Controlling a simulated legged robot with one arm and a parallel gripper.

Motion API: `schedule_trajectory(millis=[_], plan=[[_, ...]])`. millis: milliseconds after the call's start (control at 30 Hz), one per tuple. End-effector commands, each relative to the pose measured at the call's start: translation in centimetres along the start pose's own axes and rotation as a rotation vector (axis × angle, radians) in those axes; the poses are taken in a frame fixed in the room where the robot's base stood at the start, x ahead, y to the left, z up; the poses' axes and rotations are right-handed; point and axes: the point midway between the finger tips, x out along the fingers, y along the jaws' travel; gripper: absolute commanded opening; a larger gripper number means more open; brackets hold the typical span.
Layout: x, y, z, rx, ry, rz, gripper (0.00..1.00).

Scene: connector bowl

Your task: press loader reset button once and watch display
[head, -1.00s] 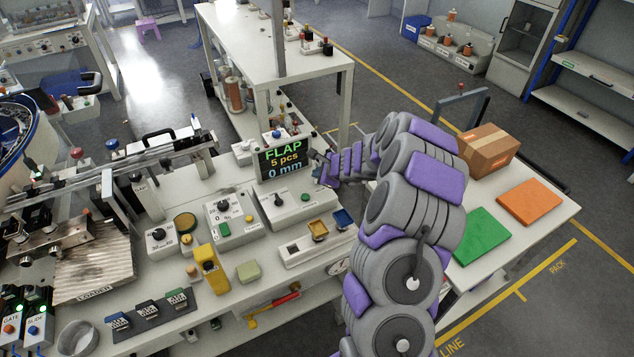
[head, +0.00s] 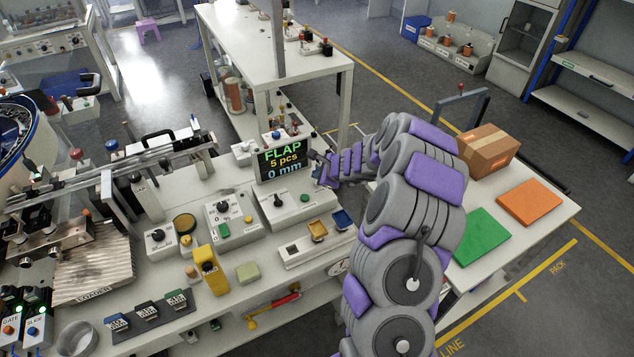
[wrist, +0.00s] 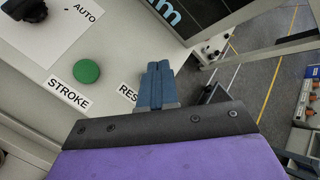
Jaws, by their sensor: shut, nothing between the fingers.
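The display (head: 284,160) stands at the back of the bench and reads FLAP, 5 pcs, 0 mm. A corner of it shows in the wrist view (wrist: 200,12). In front of it is a grey control box (head: 290,207) with a black knob and a green button (head: 305,197). In the wrist view this green button (wrist: 87,71) is labelled STROKE. My gripper (wrist: 158,72) is shut and empty, with its blue fingers over the panel right of it. They cover part of a label starting RES; no reset button shows, and contact cannot be told.
Left of that box are more knob boxes (head: 230,220), a yellow block (head: 209,270) and the loader plate (head: 95,268). A tray with yellow and blue parts (head: 316,242) lies in front. A side table with green (head: 480,236) and orange mats and a carton (head: 487,150) is at right.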

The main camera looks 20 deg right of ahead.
Motion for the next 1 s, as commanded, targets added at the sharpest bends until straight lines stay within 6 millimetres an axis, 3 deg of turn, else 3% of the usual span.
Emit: schedule_trajectory(millis=[1000], plan=[[0.43, 0.46, -0.34, 0.000, 0.000, 0.000, 0.00]])
